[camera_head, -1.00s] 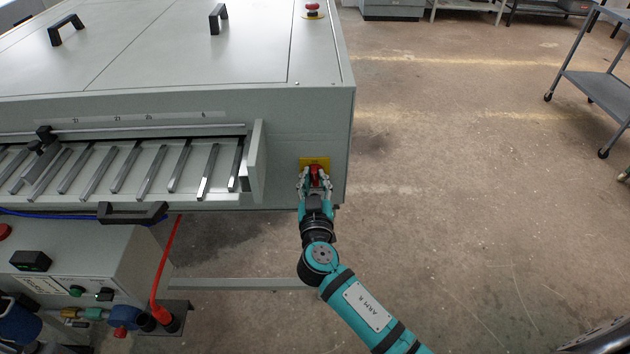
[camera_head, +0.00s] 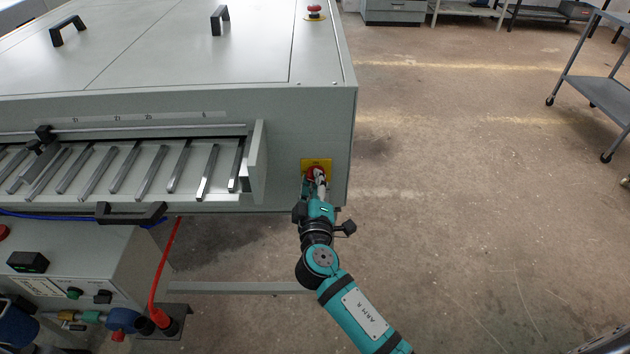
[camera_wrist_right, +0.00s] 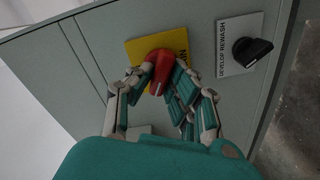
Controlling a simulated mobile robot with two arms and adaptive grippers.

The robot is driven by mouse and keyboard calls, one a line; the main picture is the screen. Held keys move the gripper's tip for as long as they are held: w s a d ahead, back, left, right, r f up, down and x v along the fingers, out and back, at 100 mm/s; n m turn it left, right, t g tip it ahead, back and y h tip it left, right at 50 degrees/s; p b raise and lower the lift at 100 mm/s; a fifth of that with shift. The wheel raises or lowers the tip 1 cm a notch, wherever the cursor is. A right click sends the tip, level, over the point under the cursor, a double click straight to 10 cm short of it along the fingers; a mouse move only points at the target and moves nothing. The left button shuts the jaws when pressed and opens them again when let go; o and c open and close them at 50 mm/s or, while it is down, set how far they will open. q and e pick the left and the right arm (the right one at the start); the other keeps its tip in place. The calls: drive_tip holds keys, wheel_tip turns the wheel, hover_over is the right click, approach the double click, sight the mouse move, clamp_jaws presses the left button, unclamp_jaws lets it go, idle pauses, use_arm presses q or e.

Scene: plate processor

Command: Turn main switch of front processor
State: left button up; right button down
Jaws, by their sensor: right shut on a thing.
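The main switch is a red knob (camera_head: 316,174) on a yellow plate (camera_head: 317,163), on the front face of the grey processor (camera_head: 280,150) near its right corner. My right gripper (camera_head: 315,184) is at the switch, with its fingers shut on the red knob. In the right wrist view the red knob (camera_wrist_right: 161,70) sits between the fingers of my right gripper (camera_wrist_right: 158,88), and the yellow plate (camera_wrist_right: 135,50) shows behind it. The view appears rolled against the panel. My left gripper is not in view.
A black knob (camera_wrist_right: 252,50) on a white label marked DEVELOP REWASH sits beside the switch. A red emergency button (camera_head: 314,10) is on the processor's top. A roller feed tray (camera_head: 150,170) is at the left. A grey cart (camera_head: 600,88) stands at the right; the floor between is clear.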

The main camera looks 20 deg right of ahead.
drive_tip(key=n, duration=0.2)
drive_tip(key=n+p, duration=0.1)
drive_tip(key=n, duration=0.2)
drive_tip(key=shift+w+r+n, duration=0.1)
drive_tip(key=shift+r+n, duration=0.15)
drive_tip(key=shift+n, duration=0.15)
idle(0.4)
drive_tip(key=c, duration=1.3)
unclamp_jaws()
drive_tip(key=shift+f, duration=0.2)
drive_tip(key=shift+f, duration=0.1)
drive_tip(key=shift+f, duration=0.1)
drive_tip(key=v, duration=1.2)
